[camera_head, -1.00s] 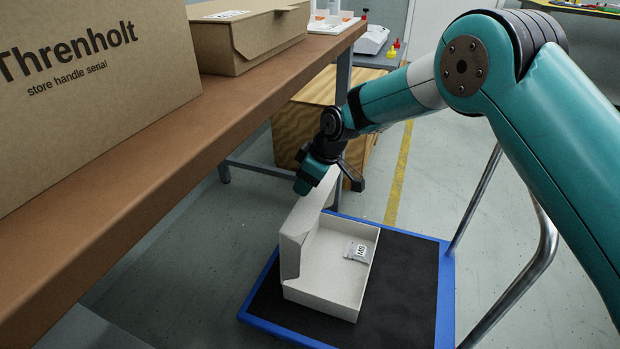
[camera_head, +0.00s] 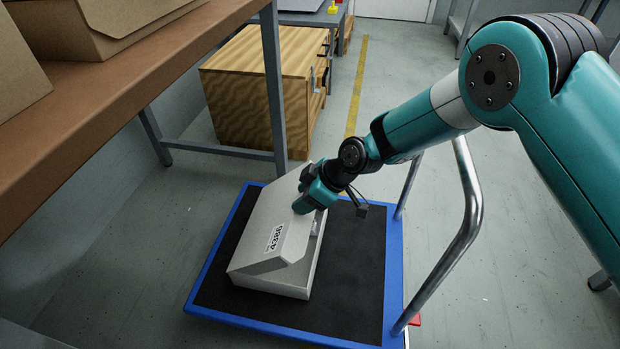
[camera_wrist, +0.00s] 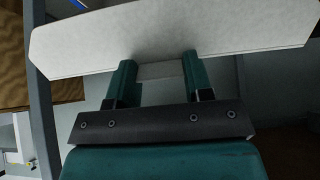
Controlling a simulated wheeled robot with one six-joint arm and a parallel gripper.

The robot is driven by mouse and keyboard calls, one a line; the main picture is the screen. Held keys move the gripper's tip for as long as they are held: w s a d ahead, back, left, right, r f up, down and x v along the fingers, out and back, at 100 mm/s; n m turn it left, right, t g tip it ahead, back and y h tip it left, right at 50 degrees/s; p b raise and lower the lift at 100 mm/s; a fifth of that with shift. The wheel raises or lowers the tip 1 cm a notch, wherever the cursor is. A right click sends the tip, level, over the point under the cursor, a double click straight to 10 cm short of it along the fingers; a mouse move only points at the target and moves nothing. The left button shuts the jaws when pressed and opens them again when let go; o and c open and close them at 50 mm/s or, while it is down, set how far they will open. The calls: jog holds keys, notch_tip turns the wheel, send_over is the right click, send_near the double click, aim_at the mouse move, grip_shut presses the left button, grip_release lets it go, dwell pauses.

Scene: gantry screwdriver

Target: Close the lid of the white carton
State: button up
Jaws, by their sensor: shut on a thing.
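The white carton (camera_head: 302,277) stands on the blue-edged cart. Its lid (camera_head: 262,222) leans over the box, partly lowered, with a printed label on its outer face. A gap stays open along the carton's right side, and most of the inside is hidden. My gripper (camera_head: 306,203) is at the lid's far right part.
The cart (camera_head: 350,265) has a black mat and a metal handle (camera_head: 470,215) on the right. A brown workbench (camera_head: 110,100) with cardboard boxes is on the left. A wooden cabinet (camera_head: 255,90) stands behind the cart.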

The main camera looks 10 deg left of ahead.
aim_at(314, 214)
jog(key=shift+d+f, duration=1.05)
jog(key=shift+f, duration=0.25)
jog(key=o, duration=1.3)
notch_tip(314, 214, up, 20)
jog(key=p, duration=0.7)
jog(key=shift+r+p, duration=0.1)
jog(key=shift+p, duration=0.2)
jog(key=shift+r, duration=0.1)
